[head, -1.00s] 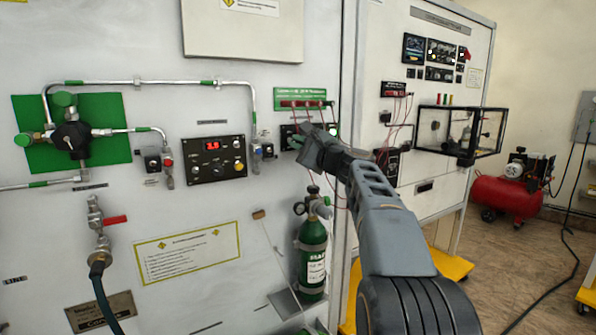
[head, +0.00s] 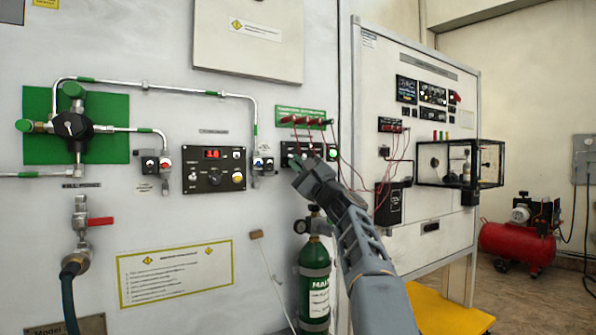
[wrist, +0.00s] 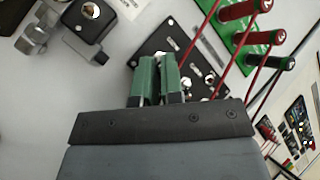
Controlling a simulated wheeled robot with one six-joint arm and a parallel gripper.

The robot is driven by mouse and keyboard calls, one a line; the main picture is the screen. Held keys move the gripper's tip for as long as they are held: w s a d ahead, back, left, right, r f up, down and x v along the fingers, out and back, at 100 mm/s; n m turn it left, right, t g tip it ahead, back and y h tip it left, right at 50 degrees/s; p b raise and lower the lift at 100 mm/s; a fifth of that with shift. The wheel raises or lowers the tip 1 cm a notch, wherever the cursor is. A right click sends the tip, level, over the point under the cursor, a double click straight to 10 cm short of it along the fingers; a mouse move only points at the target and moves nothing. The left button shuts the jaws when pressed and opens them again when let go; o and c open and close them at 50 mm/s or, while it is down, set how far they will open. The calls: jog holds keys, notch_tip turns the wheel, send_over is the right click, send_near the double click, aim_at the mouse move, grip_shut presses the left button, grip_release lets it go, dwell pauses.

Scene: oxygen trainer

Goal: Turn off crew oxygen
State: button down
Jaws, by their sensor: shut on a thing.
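The small black switch panel (head: 288,152) is on the white wall under the green strip with red plugs. In the wrist view the panel (wrist: 148,46) is tilted, with bright metal toggles on it. Labels are too small to read, so I cannot tell which one is for crew oxygen. My gripper (head: 296,165) is at the panel's lower left part. In the wrist view its green fingers (wrist: 158,75) are close together over the panel, shut on what seems to be a small toggle switch. The fingers hide the switch and its position.
The green plug strip (head: 300,112) has red leads hanging close to the right of my gripper. A black panel with a red display (head: 213,165) and pipe fittings are to the left.

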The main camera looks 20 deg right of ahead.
dwell(0.3)
jog(key=c, duration=1.3)
grip_release()
jog(key=shift+o, duration=0.2)
jog(key=b+v, duration=0.3)
jog(key=v, duration=1)
jog(key=shift+s+f, duration=0.25)
jog(key=shift+f, duration=0.1)
jog(key=shift+d, duration=0.1)
